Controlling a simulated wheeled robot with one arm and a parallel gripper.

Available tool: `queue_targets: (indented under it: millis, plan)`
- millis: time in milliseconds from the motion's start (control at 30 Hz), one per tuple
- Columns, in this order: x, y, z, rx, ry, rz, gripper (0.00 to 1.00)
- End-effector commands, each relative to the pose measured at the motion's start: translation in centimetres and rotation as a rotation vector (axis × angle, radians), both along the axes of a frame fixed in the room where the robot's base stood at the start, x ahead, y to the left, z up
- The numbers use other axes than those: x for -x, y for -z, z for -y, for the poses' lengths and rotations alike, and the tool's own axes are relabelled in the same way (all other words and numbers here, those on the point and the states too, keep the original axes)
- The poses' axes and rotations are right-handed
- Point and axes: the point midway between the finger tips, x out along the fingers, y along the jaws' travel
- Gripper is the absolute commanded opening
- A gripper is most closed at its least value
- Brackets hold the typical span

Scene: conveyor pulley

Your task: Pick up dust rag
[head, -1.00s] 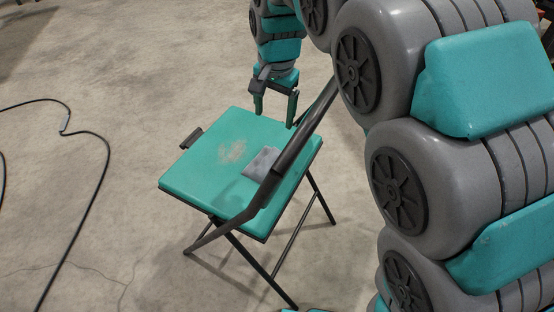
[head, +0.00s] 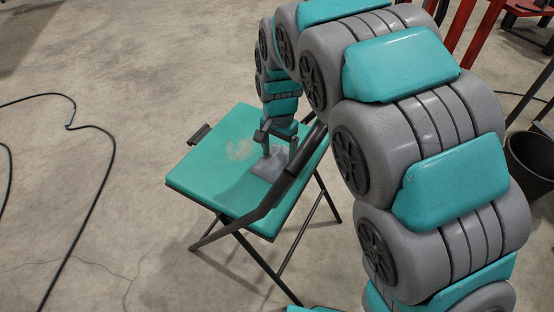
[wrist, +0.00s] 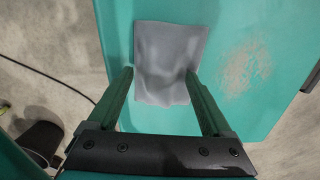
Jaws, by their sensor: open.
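The dust rag (head: 269,165) is a grey cloth lying on the teal seat of a folding chair (head: 208,179). In the wrist view the rag (wrist: 168,55) is a rumpled, roughly square piece on the teal surface. My gripper (head: 278,150) is low over the seat, at the rag. In the wrist view its two fingers (wrist: 160,80) are apart, with the rag's near part between their tips and the rest beyond them. The gripper is open and holds nothing. I cannot tell whether the fingertips touch the seat.
The chair's dark backrest frame (head: 292,172) rises close beside my gripper on the right. A worn pale patch (head: 239,149) marks the seat. A black cable (head: 98,185) lies on the floor at left. A dark bin (head: 531,162) stands at right.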

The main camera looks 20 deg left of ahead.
Motion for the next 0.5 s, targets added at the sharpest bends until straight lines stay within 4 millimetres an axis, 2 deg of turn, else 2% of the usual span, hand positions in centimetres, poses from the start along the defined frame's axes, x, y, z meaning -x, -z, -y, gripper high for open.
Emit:
queue_targets:
  millis: [233, 500]
  plan:
    - [-0.02, 0.32, -0.03, -0.001, 0.000, 0.001, 0.84]
    - [-0.02, 0.33, -0.03, -0.001, 0.000, 0.000, 0.54]
